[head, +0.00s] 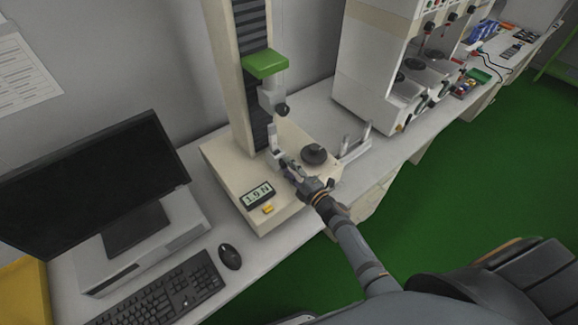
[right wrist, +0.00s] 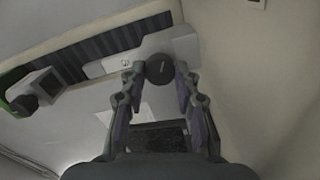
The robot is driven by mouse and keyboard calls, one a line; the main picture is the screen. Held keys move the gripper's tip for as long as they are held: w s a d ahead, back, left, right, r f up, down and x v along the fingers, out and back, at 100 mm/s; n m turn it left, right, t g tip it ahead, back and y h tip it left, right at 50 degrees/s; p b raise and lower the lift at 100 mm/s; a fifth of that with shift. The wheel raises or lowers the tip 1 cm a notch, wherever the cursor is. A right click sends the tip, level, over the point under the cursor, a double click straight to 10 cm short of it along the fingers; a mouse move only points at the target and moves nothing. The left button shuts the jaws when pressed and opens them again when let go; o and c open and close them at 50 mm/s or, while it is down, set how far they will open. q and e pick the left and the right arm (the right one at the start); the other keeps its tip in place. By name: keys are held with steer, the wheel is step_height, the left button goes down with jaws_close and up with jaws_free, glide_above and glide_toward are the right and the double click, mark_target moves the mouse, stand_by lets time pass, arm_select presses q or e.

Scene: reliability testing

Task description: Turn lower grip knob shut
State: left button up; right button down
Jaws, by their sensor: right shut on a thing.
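A tensile tester with a cream column (head: 229,75) stands on the bench. Its upper grip (head: 271,95) hangs under a green crosshead (head: 265,63) and has a dark side knob (head: 282,109). The pale lower grip (head: 274,140) stands below it on the tester base. My right gripper (head: 285,166) reaches the lower grip from the front. In the right wrist view, the round dark lower grip knob (right wrist: 160,70) sits between the fingertips of my right gripper (right wrist: 160,75), which is shut on it. In the head view the gripper hides this knob. My left gripper is out of view.
The tester's display (head: 257,194) reads 1.9 N, with a yellow button (head: 267,209) near it. A black round piece (head: 314,154) sits on the base right of the gripper. A monitor (head: 95,180), keyboard (head: 160,292) and mouse (head: 229,256) are at left.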

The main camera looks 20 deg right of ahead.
steer(key=shift+m, duration=0.3)
steer(key=c, duration=1)
jaws_free()
steer(key=v, duration=1.2)
